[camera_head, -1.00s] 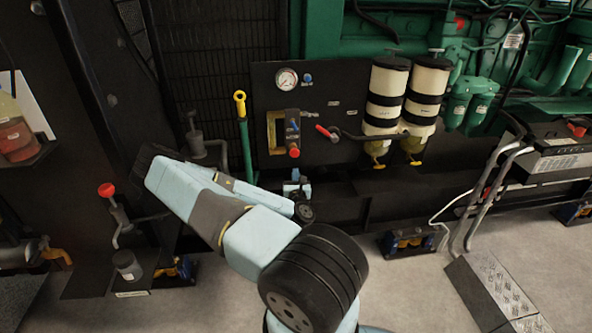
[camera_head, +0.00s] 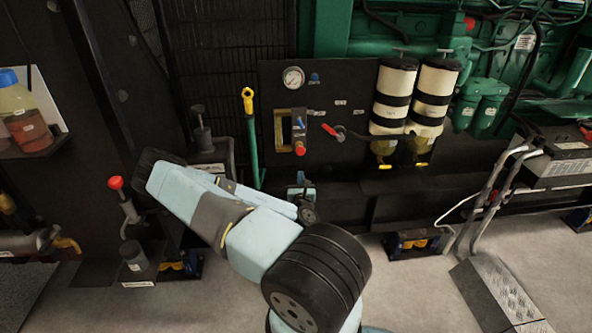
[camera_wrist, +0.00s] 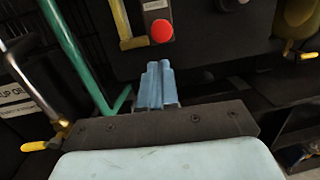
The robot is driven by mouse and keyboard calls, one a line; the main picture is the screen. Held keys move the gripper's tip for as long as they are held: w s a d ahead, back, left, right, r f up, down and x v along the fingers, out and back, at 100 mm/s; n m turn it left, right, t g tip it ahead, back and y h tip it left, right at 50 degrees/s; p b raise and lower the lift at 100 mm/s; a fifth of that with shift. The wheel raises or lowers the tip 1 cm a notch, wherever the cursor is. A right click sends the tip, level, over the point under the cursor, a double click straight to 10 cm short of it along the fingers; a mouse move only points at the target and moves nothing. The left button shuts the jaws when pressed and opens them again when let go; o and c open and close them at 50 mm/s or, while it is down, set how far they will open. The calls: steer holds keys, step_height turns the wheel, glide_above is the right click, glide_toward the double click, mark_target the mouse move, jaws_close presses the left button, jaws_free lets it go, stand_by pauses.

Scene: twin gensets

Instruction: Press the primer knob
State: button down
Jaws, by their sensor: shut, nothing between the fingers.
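A red round knob (camera_head: 300,150) is on the black panel (camera_head: 345,105), under a yellow-framed window with a small blue part above it. It also shows in the wrist view as a red disc (camera_wrist: 161,31). A small blue knob (camera_head: 315,78) is right of the pressure gauge; I cannot read which label says primer. My gripper (camera_wrist: 157,72) is shut and empty, its light-blue fingers together, pointing at the panel just below the red knob with a gap between. In the head view my gripper (camera_head: 301,183) shows small beneath the red knob, partly behind my arm.
A red-handled lever (camera_head: 331,130) and two striped filters (camera_head: 396,95) are right of the knob. A green pipe (camera_head: 251,140) with a yellow top stands left. A red-topped stand (camera_head: 116,183) is farther left. Dark ledges run below the panel; the floor (camera_head: 400,300) is open at front right.

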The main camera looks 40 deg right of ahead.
steer(key=shift+s+a+r+g+y, duration=0.2)
steer(key=shift+s+r+g+y, duration=0.2)
steer(key=shift+r, duration=0.25)
steer(key=shift+s+a+r+g+y, duration=0.15)
steer(key=shift+s+r+g+y, duration=0.25)
steer(key=shift+r, duration=0.3)
steer(key=shift+s+a+r+g+y, duration=0.2)
steer(key=shift+s+r+g+y, duration=0.2)
steer(key=shift+r, duration=0.25)
steer(key=shift+w, duration=0.15)
glide_toward(301, 153)
steer(key=x, duration=0.5)
steer(key=shift+f, duration=0.2)
steer(key=shift+w+d, duration=0.4)
steer(key=shift+w, duration=0.2)
